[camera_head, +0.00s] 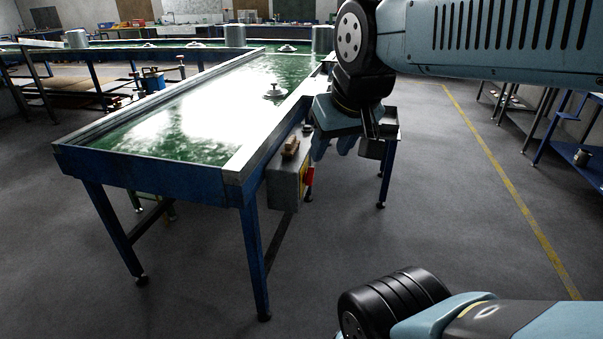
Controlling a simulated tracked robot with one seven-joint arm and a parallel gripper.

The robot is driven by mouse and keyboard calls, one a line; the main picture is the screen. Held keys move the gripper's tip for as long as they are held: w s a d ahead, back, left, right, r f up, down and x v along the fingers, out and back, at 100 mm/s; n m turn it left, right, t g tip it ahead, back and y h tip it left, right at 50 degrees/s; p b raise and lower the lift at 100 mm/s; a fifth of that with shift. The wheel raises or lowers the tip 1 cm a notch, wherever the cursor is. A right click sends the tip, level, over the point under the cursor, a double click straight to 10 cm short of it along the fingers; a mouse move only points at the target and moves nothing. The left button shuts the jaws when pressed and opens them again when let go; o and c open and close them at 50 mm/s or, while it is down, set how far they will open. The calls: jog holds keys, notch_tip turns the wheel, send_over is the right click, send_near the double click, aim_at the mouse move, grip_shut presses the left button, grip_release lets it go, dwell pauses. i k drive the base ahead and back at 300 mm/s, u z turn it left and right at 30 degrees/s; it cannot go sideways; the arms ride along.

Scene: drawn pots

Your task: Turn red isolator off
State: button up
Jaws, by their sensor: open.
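The red isolator (309,178) shows as a small red handle on a yellow plate, on the right face of a grey box (284,184). The box is fixed to the near right side of a blue-framed table. The handle is seen nearly edge-on, so its turn position cannot be told. My gripper (333,146) is above and to the right of the handle, beside the table edge, and looks apart from it. Its fingers point down and left and are partly hidden by its own body. It appears empty.
The blue-framed table (151,179) has a shiny green top with metal lids. A brown object (290,147) sits on top of the grey box. Open grey floor (440,200) lies right, with a yellow line.

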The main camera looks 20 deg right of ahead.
aim_at(308, 176)
jog(key=i, duration=0.95)
jog(key=z, duration=0.05)
